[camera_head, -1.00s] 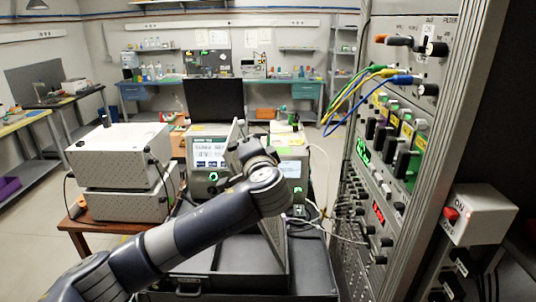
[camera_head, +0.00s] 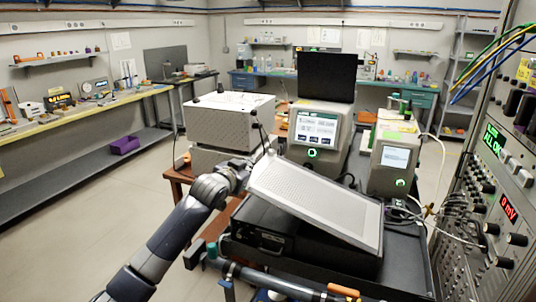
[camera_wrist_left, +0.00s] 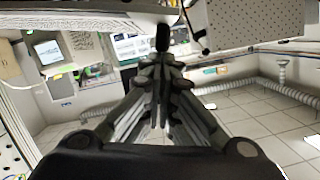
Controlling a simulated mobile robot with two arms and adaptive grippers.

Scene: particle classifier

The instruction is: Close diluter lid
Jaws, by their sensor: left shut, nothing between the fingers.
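The diluter lid (camera_head: 318,198) is a light grey perforated panel in the head view. It slants over the black diluter case (camera_head: 277,241), its left end higher and its right end lower. My left gripper (camera_head: 254,163) is at the lid's upper left edge; whether it touches the lid cannot be told. In the left wrist view my left gripper (camera_wrist_left: 162,42) is shut with nothing between its fingers. A pale surface lies just above the fingertips there, probably the lid's underside. My right gripper is not in view.
Two stacked white boxes (camera_head: 231,120) stand left of the case, close to my left gripper. Two instruments with screens (camera_head: 317,133) stand behind the lid. A rack with cables (camera_head: 500,150) is at the right. Open floor (camera_head: 110,215) lies to the left.

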